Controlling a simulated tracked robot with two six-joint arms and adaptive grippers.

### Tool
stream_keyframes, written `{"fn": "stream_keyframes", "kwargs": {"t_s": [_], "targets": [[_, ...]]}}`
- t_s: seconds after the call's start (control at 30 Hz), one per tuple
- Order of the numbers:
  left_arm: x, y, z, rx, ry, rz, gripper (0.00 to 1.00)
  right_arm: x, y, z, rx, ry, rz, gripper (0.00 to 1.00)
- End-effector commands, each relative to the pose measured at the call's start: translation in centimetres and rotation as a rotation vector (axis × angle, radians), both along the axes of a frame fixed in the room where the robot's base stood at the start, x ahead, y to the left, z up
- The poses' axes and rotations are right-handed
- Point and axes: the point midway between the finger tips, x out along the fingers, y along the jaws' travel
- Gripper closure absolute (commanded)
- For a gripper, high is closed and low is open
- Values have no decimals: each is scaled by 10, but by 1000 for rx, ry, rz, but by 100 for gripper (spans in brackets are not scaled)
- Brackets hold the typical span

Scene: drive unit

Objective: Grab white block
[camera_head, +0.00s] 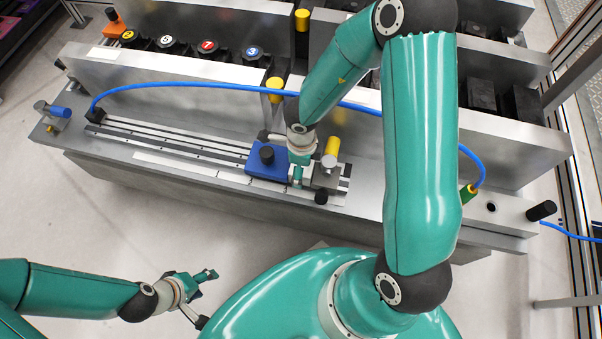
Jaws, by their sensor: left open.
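The block with a white round top (168,43) stands in a row on the metal unit at the upper left, between a yellow-topped block (129,37) and a red-topped block (209,48). My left gripper (205,298) is at the lower left, open and empty, over the floor in front of the unit and far from the white-topped block. My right gripper (300,172) is down at the rail, beside a blue slider block (266,160) with a black knob. My arm partly hides it, and I cannot tell how its fingers stand.
A blue-topped block (253,54) ends the row. A blue cable (180,86) arches over the rail (170,140). Yellow posts (302,19) rise behind. A black-knobbed part (540,211) sits at the right. The floor at left is clear.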

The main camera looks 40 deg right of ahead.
Motion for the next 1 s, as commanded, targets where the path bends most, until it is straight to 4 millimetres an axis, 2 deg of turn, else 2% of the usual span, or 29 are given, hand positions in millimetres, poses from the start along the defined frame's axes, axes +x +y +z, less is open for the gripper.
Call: {"fn": "stream_keyframes", "kwargs": {"t_s": [0.2,0.73,1.0], "targets": [[0,0,1,0,0,0,42,0,0,0,1,-1,-1,10],[0,0,1,0,-1,0,42,0,0,0,0,0,-2,97],[0,0,1,0,0,0,42,0,0,2,0,-1,-2,98]]}}
